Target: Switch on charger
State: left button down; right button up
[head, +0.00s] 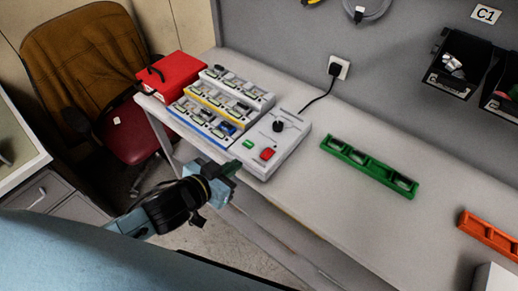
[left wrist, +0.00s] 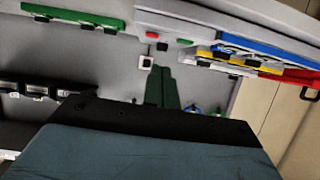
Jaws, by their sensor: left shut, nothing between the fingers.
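The white charger (head: 290,150) stands on the bench with a raised rack of battery slots at its left. Its top carries a green button (head: 248,144), a red button (head: 267,154) and a black knob (head: 278,126). In the left wrist view the red button (left wrist: 152,35), green button (left wrist: 184,42) and knob (left wrist: 162,47) show near the top. My left gripper (head: 232,168) is shut and empty, by the charger's front left edge near the green button; I cannot tell whether it touches. Its closed fingers (left wrist: 172,88) point towards the charger in the wrist view. My right gripper is out of view.
A black cable runs from the charger to a wall socket (head: 339,68). A red case (head: 172,75) stands left of the racks. A green tray (head: 369,166) and an orange tray (head: 489,236) lie to the right, with bare bench between. Black bins (head: 458,63) hang on the wall.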

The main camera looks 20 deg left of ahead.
pick_arm(q)
jog(key=r, duration=0.2)
jog(key=d+r, duration=0.1)
jog(key=shift+s+d+r+h, duration=0.1)
jog(key=shift+s+r+h, duration=0.2)
jog(key=shift+r+h, duration=0.1)
jog(key=shift+w+f, duration=0.1)
jog(key=shift+w, duration=0.05)
send_over(259, 164)
notch_tip(259, 164, down, 3)
jog(key=shift+f+p, duration=0.1)
jog(key=shift+p, duration=0.3)
notch_tip(259, 164, down, 3)
jog(key=shift+w+f, duration=0.1)
jog(key=shift+f, duration=0.55)
